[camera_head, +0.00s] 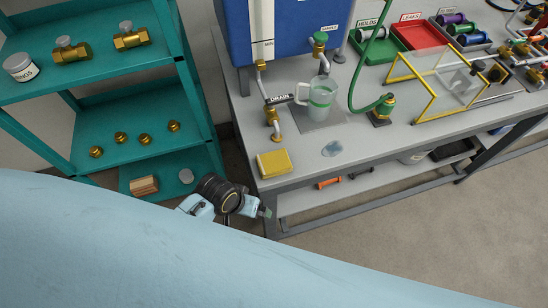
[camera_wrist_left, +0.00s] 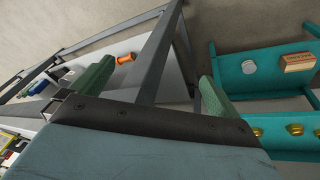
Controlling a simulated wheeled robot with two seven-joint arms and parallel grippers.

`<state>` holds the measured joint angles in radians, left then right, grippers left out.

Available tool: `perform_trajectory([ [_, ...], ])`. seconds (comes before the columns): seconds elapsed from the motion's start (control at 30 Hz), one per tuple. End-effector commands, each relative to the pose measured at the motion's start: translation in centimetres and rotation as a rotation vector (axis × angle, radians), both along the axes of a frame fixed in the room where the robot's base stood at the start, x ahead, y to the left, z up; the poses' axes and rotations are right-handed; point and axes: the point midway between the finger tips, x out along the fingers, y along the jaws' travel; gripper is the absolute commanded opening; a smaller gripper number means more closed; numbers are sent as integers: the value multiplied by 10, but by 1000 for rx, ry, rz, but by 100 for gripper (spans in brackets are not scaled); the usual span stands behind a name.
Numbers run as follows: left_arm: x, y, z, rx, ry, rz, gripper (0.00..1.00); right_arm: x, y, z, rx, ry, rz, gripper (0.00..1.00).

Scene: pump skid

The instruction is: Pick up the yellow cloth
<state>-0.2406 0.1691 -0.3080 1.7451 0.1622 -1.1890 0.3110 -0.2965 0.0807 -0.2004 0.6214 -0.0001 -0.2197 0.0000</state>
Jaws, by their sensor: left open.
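The yellow cloth (camera_head: 273,164) is a folded, block-like pad lying flat on the near left corner of the grey workbench (camera_head: 300,172) in the head view. My left gripper (camera_wrist_left: 156,72) is open and empty, its two green fingers spread apart in the left wrist view. In the head view the left wrist is below the cloth, off the bench's near left corner and apart from the cloth; its fingers are mostly hidden. The cloth does not show in the left wrist view. My right gripper is not in view.
A clear jug (camera_head: 322,100) stands behind the cloth, and a small puddle (camera_head: 332,149) lies to its right. A brass drain valve (camera_head: 272,117) is just behind it. A teal shelf (camera_head: 189,90) stands to the left. An orange-handled tool (camera_head: 328,183) lies on the bench's lower shelf.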

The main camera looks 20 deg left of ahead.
Motion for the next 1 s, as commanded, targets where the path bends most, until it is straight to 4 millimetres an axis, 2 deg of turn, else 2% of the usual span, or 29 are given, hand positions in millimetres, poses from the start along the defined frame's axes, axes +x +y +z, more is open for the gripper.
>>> perform_trajectory([
  [0.03, 9, -7, 28, -19, -13, 4, 100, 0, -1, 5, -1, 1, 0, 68],
  [0.1, 20, -20, 64, -51, -15, 14, 100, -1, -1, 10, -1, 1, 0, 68],
  [0.2, 36, -41, 109, -104, 9, 44, 100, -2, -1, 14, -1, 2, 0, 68],
  [0.4, 56, -66, 148, -143, 86, 117, 100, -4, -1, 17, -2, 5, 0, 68],
  [0.57, 77, -74, 178, -115, 165, 219, 100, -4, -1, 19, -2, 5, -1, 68],
  [0.8, 101, -57, 218, 16, 258, 458, 100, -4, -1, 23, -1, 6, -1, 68],
  [1.0, 109, -44, 232, 79, 275, 578, 100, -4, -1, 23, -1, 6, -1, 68],
])
